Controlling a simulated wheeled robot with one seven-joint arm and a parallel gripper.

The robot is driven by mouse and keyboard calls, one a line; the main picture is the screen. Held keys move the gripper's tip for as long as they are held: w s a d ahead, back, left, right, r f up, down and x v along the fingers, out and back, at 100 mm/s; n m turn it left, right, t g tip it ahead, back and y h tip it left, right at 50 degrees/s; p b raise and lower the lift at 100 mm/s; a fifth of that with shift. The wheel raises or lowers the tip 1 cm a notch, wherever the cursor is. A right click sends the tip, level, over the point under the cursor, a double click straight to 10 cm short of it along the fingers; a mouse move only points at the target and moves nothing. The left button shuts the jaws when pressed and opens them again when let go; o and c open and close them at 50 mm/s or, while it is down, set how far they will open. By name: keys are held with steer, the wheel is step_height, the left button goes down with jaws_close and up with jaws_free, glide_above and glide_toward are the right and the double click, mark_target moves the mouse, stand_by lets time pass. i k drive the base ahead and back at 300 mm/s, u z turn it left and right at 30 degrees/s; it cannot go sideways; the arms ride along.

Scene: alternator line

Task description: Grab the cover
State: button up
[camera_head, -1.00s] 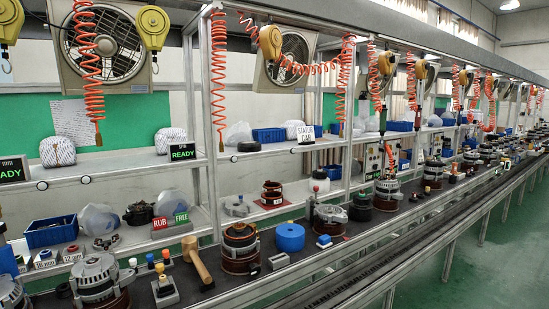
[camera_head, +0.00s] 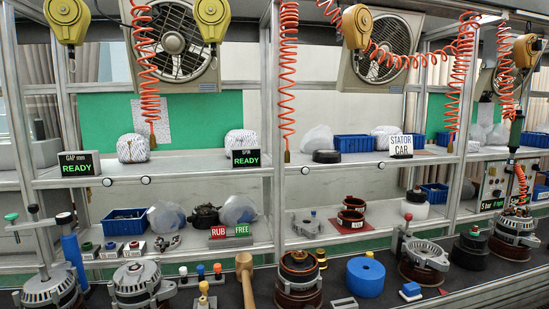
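No label marks which part is the cover. Silvery slotted alternator housings stand along the dark bench: one at the far left (camera_head: 50,287), one beside it (camera_head: 137,283), one right of centre (camera_head: 425,256) and one at the far right (camera_head: 515,226). A grey slotted part (camera_head: 306,223) also lies on the lower shelf. My gripper is not in the picture, so its state is hidden. No part is seen being held.
A wooden mallet (camera_head: 245,280), a copper-wound stack (camera_head: 299,275) and a blue round block (camera_head: 365,276) stand on the bench. The lower shelf has a blue bin (camera_head: 124,222) and RUB/FREE signs (camera_head: 230,235). Orange coiled hoses (camera_head: 287,75) hang above.

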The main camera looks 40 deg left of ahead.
mark_target(332, 156)
steer(key=u, duration=0.6)
steer(key=i, duration=0.9)
steer(key=u, duration=0.55)
